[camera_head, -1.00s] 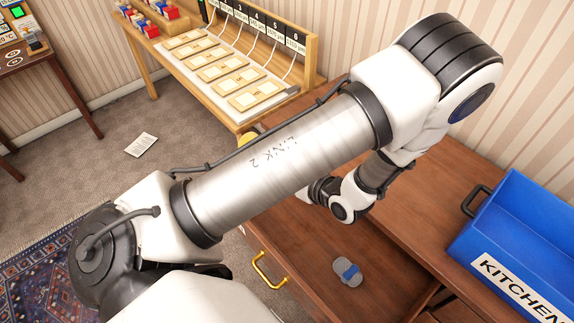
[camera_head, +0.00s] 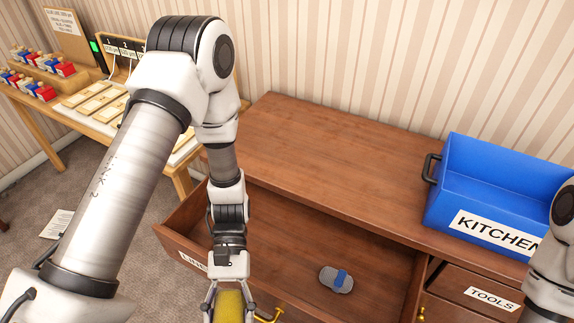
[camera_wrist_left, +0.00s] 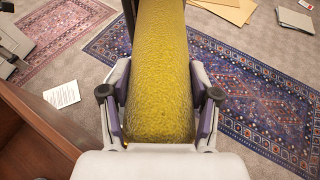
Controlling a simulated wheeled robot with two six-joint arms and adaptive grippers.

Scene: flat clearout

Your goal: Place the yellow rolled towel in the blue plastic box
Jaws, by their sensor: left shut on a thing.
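My left gripper (camera_head: 229,300) is shut on the yellow rolled towel (camera_wrist_left: 160,75). The towel (camera_head: 229,308) also shows at the bottom edge of the head view, partly cut off. It is held in front of the open drawer, and the left wrist view shows floor and rugs below it. The blue plastic box (camera_head: 490,175), labelled KITCHEN, stands on the dresser top at the right. The part of the box's inside that shows is empty. Part of my right arm shows at the right edge, but its gripper is out of view.
The open drawer (camera_head: 300,245) holds a grey item with a blue band (camera_head: 337,279). A drawer labelled TOOLS (camera_head: 490,297) is at the lower right. The dresser top (camera_head: 310,145) left of the box is clear. A wooden bench (camera_head: 85,110) with pads stands at the left.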

